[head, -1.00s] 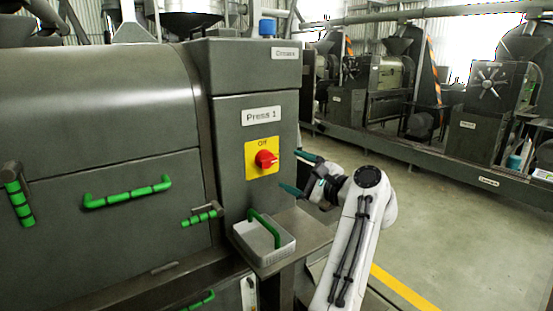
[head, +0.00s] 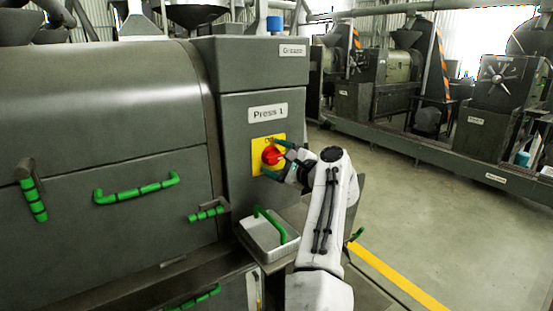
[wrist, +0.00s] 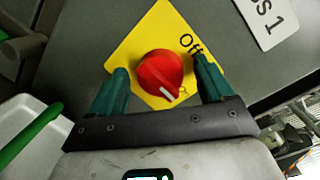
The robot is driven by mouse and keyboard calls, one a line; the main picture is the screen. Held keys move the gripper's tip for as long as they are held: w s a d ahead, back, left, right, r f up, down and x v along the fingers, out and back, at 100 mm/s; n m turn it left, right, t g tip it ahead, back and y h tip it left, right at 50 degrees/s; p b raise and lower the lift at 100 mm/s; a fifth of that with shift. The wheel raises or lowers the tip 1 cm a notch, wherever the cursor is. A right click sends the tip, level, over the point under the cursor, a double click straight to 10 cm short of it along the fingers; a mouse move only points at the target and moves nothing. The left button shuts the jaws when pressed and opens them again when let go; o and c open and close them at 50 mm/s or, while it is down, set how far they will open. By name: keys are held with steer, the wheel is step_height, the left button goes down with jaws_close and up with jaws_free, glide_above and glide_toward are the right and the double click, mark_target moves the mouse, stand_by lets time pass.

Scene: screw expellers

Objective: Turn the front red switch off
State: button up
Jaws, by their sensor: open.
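The red switch (head: 271,156) is a round knob on a yellow plate (head: 257,165) on the grey cabinet labelled "Press 1". In the wrist view the red knob (wrist: 160,74) has a white mark at its lower right edge, and the word "Off" stands at the plate's upper right. The mark points away from "Off". My gripper (head: 276,158) is at the switch, and in the wrist view its open green fingers (wrist: 160,87) stand on either side of the knob. A gap shows between each finger and the knob. Part of the plate is hidden behind the fingers.
A white tray (head: 246,238) with a green handle (head: 270,222) sits below the switch. Green handles (head: 137,189) stick out from the machine at left. A blue cap (head: 274,24) tops the cabinet. The floor (head: 430,215) at right is open, with a yellow line.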

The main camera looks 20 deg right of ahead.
steer(key=shift+c, duration=0.2)
steer(key=c, duration=1)
steer(key=shift+f, duration=0.1)
steer(key=shift+n, duration=0.4)
steer(key=n+b, duration=0.1)
steer(key=n, duration=0.1)
steer(key=shift+f+n+g, duration=0.15)
steer(key=shift+n+g, duration=0.15)
steer(key=shift+n, duration=0.1)
steer(key=n+h+b, duration=0.1)
steer(key=n+b, duration=0.1)
steer(key=n, duration=0.3)
steer(key=shift+s+a, duration=0.1)
steer(key=n+h+b, duration=0.1)
steer(key=n, duration=0.3)
steer(key=shift+f, duration=0.1)
steer(key=shift+n+h+b, duration=0.4)
steer(key=shift+n+b, duration=0.25)
steer(key=shift+n, duration=1.25)
